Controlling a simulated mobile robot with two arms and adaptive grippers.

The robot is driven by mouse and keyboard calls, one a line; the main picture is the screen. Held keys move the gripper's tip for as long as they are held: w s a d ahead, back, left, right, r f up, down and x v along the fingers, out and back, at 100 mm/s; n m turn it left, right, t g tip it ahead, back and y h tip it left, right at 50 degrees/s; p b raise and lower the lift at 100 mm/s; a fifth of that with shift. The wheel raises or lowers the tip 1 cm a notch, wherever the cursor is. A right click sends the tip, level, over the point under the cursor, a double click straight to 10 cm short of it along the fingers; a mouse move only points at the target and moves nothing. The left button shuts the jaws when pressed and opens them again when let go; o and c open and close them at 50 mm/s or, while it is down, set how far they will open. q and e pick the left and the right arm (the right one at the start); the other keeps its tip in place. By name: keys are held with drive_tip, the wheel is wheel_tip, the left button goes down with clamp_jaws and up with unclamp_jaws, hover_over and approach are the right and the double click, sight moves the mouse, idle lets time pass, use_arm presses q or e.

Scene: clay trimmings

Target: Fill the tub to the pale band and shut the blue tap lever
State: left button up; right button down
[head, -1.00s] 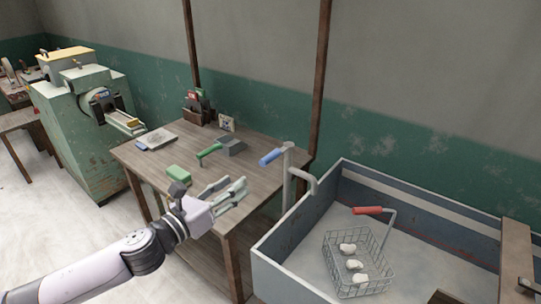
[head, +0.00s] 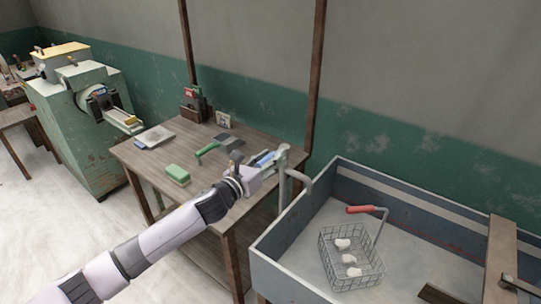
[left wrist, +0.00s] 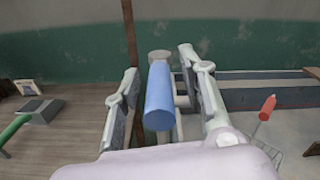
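The tub (head: 262,262) is a grey-blue open box with a pale band (head: 412,204) along its inner far wall. I cannot make out a water surface in it. The tap (head: 298,181) stands at the tub's left corner, its spout pointing over the tub. Its blue lever (left wrist: 159,98) lies between the two fingers of my left gripper (left wrist: 163,92) in the left wrist view, with gaps on both sides. The gripper is open around the lever. In the head view my left gripper (head: 268,166) partly hides the lever (head: 264,158). My right gripper is not in view.
A wire basket (head: 325,262) with a red handle (head: 360,209) and white lumps stands in the tub. A wooden board (head: 501,250) crosses the tub's right side. The workbench (head: 150,163) holds a green block (head: 177,174) and a green-handled tool (head: 207,149).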

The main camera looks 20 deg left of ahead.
use_arm(q)
drive_tip(key=shift+w+d, duration=0.1)
drive_tip(key=shift+w, duration=0.1)
drive_tip(key=shift+c, duration=0.6)
clamp_jaws()
